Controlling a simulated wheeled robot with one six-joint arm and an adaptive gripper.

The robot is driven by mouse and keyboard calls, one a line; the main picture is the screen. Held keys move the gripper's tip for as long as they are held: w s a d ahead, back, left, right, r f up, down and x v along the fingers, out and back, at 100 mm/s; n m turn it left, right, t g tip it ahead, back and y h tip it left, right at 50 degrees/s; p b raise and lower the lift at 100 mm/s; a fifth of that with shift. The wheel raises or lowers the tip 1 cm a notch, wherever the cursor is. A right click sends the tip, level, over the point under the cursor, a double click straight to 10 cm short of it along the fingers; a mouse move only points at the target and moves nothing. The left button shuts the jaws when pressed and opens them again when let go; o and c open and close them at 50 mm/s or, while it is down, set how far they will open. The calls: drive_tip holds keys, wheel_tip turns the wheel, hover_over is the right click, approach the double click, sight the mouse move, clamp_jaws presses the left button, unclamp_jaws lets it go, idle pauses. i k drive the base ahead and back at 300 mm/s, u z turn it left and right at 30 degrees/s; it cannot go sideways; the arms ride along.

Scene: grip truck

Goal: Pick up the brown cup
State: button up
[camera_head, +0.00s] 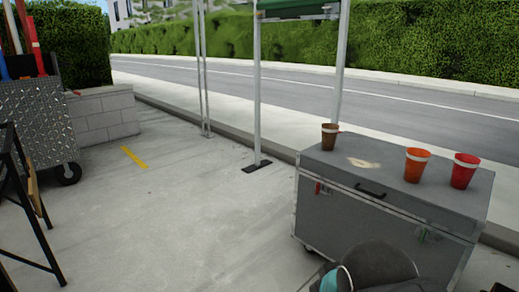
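The brown cup (329,138) stands upright on the grey case (318,164), near the left end of its top. It has a pale band near its rim. Nothing touches it. My gripper cannot be made out in the head view. Only a dark rounded part with a teal and white edge shows at the bottom, in front of the case, and it looks like part of my arm.
An orange cup (416,166) and a red cup (464,171) stand on the right half of the case. A pale mark (363,163) lies between the brown and orange cups. Metal poles (257,95) rise behind. Open pavement (180,215) lies left of the case.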

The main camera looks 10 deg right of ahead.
sight(329, 131)
drive_tip(key=u, duration=0.55)
drive_tip(key=i, duration=1.5)
drive_tip(key=z, duration=1.55)
drive_tip(key=i, duration=0.85)
drive_tip(key=z, duration=0.75)
